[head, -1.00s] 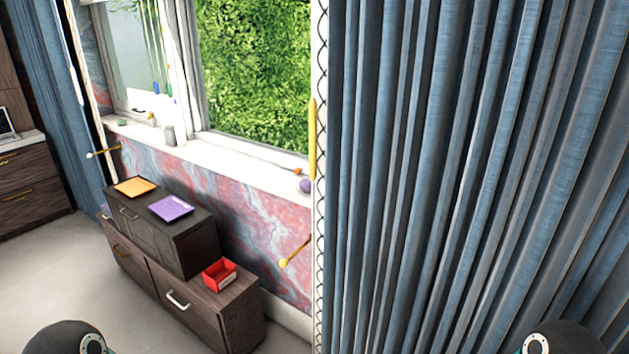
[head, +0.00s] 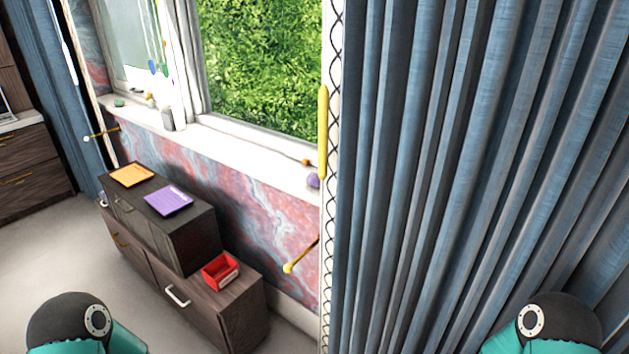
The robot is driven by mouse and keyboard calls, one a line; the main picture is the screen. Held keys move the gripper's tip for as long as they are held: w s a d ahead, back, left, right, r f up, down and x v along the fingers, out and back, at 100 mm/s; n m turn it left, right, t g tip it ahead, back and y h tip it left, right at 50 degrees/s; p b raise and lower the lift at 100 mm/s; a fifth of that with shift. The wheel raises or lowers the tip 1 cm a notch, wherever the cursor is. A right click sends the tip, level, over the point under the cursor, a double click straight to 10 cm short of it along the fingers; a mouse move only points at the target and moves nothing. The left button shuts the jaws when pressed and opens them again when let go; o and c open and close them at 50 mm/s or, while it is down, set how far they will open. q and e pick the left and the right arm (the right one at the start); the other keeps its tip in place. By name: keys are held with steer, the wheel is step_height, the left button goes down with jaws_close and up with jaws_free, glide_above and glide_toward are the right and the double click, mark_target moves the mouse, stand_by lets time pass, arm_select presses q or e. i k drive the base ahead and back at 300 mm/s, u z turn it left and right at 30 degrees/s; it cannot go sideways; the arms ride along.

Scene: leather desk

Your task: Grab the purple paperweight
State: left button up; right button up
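A small rounded purple object (head: 313,181), which looks like the purple paperweight, sits at the right end of the white window sill. Its right side is cut off by the edge of the curtain area. A flat purple item (head: 169,201) lies on top of the dark cabinet and looks like a folder or notebook. Neither of my grippers is in view; only parts of my two arms show at the bottom left and bottom right corners.
A dark cabinet (head: 196,240) stands on a wider wooden drawer unit (head: 236,318) below the sill. A red bin (head: 220,271) sits on the unit. An orange item (head: 132,176) lies on the cabinet. A blue-grey curtain (head: 450,170) fills the right. Carpet (head: 50,250) is clear at left.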

mark_target(313, 180)
steer(key=z, duration=0.05)
steer(key=k, duration=1)
steer(key=u, duration=1.15)
steer(key=i, duration=2.6)
steer(key=z, duration=0.85)
steer(key=i, duration=0.45)
steer(key=z, duration=0.3)
steer(key=k, duration=0.45)
steer(key=z, duration=0.35)
steer(key=i, duration=0.15)
steer(key=u, duration=0.15)
